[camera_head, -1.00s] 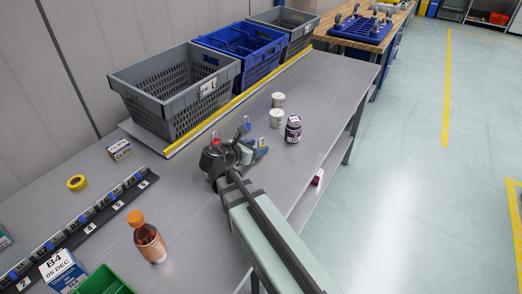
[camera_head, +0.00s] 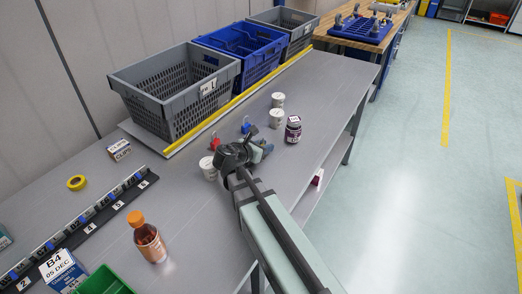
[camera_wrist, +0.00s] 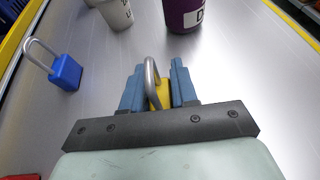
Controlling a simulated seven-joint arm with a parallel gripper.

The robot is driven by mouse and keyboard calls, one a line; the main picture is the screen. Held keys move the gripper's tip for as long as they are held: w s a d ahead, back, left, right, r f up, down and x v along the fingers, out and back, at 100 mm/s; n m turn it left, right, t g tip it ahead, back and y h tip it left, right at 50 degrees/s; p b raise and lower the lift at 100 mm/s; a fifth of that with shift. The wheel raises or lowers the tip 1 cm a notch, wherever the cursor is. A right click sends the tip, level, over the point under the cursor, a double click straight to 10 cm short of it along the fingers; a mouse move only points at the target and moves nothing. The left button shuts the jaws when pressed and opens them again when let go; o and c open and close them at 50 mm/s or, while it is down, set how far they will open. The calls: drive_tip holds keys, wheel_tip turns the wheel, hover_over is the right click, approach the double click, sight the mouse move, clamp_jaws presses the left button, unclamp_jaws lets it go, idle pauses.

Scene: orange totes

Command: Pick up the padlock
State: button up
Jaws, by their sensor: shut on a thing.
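A yellow padlock (camera_wrist: 162,96) with a grey shackle stands between the two blue fingers of my gripper (camera_wrist: 158,88) in the wrist view. My gripper is shut on it, and the fingers hide part of its body. In the head view my gripper (camera_head: 262,150) is over the table, and I cannot make out the yellow padlock there. I cannot tell whether it is clear of the table. A blue padlock (camera_wrist: 66,72) lies apart to the left of my gripper; it also shows in the head view (camera_head: 246,128). A red padlock (camera_head: 214,143) lies further left.
White tubs (camera_head: 277,118) and a dark purple jar (camera_head: 293,130) stand beyond my gripper. Another white tub (camera_head: 208,168) is just left of it. An orange-capped bottle (camera_head: 149,240) stands nearer. Grey (camera_head: 180,110) and blue (camera_head: 262,73) totes line the back behind a yellow strip.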

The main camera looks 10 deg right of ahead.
sight(264, 144)
clamp_jaws()
drive_tip(key=shift+r, duration=0.1)
drive_tip(key=shift+r, duration=4.95)
